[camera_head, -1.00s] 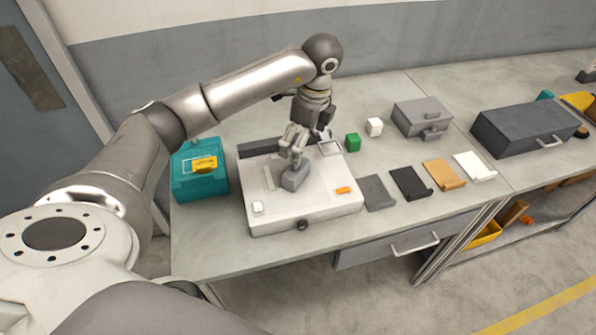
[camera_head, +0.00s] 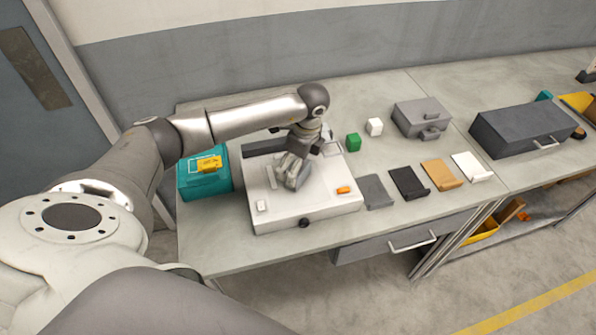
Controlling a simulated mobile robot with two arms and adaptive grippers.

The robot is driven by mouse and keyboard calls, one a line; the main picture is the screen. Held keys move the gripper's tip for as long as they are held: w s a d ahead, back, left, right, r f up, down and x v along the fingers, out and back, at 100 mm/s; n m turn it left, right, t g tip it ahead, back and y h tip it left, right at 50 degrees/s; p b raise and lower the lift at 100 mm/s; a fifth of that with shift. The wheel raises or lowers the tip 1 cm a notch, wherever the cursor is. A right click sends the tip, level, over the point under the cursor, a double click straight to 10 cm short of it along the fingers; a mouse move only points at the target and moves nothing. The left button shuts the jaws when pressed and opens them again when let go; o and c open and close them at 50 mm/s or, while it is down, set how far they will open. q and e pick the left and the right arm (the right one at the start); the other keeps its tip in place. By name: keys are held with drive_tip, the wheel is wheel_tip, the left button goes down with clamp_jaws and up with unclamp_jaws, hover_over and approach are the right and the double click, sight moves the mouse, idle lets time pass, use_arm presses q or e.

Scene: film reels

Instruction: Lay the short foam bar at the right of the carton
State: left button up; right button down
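A grey block (camera_head: 301,181), which may be the short foam bar, is on the top of a white flat-topped case (camera_head: 262,222). I cannot tell for sure whether this case is the carton. My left gripper (camera_head: 291,177) is pointed down at the block, with its fingers at the block's sides and hiding most of it. I cannot tell whether the fingers press on it. A paler bar-like shape beside the gripper on the case is mostly hidden. My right gripper is not in view.
A teal box (camera_head: 207,188) with a yellow label stands left of the case. An orange piece (camera_head: 344,190) lies on its right side.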

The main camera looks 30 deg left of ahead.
use_arm(q)
drive_tip(key=c, duration=0.9)
